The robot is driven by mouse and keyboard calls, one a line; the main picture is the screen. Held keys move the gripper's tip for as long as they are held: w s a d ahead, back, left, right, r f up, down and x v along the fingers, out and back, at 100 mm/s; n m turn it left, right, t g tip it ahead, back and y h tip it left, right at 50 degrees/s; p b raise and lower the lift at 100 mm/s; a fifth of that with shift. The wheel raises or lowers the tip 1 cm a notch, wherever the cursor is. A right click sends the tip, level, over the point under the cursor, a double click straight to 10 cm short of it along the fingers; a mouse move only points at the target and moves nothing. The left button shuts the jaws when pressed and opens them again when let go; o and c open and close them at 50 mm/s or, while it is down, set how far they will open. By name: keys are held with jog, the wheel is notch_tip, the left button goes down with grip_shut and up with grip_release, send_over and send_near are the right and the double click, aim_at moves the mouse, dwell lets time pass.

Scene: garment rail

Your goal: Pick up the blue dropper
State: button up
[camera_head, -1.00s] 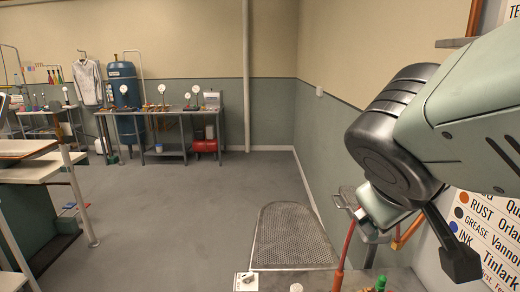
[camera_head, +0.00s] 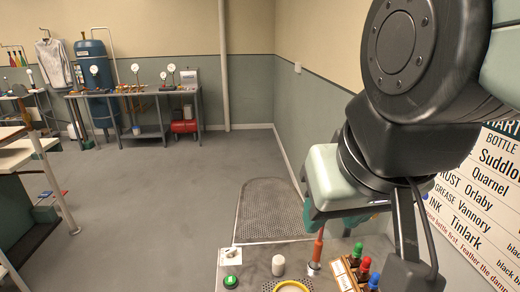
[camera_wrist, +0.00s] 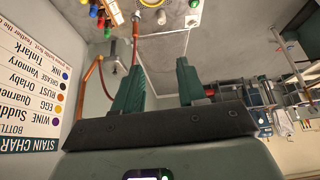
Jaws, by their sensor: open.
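Capped dropper bottles stand in a wooden rack (camera_head: 345,277) at the bottom of the head view. My gripper (camera_wrist: 163,75) is open and empty, apart from the bottles. Its teal fingers show partly below the wrist in the head view (camera_head: 330,222).
A red-handled tool (camera_head: 317,250) stands upright on the grey worktop (camera_head: 255,265), near my gripper. A white cylinder (camera_head: 278,265), a green button (camera_head: 231,282) and a yellow-rimmed dish (camera_head: 292,287) are left of the rack. A stain chart (camera_head: 480,190) hangs on the right wall.

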jog(key=w+d+f+m+g+h, duration=0.1)
jog(key=w+d+f+m+g, duration=0.15)
jog(key=w+d+m, duration=0.35)
jog(key=w+d+f+m+g+h, duration=0.2)
jog(key=w+d+f+m, duration=0.15)
jog(key=d, duration=0.55)
jog(key=w+d+f+m+y, duration=0.1)
jog(key=w+d+f+m, duration=0.1)
jog(key=f, duration=0.4)
jog(key=w+d+f+m+y, duration=0.1)
jog(key=w+d+f+m, duration=0.1)
jog(key=f, duration=0.5)
jog(key=w+d+f+m+g+y, duration=0.1)
jog(key=w+d+f+m, duration=0.1)
jog(key=d+f, duration=0.2)
jog(key=shift+d+f, duration=0.2)
jog(key=shift+f, duration=0.65)
jog(key=shift+d+f, duration=0.15)
jog(key=shift+f, duration=0.7)
send_over(377, 275)
jog(key=f, duration=0.4)
jog(key=shift+d+f, duration=0.3)
jog(key=shift+f, duration=0.05)
jog(key=shift+a+f, duration=0.15)
jog(key=shift+f, duration=1.35)
jog(key=shift+a+f, duration=0.15)
jog(key=shift+f, duration=1.35)
jog(key=shift+c, duration=0.5)
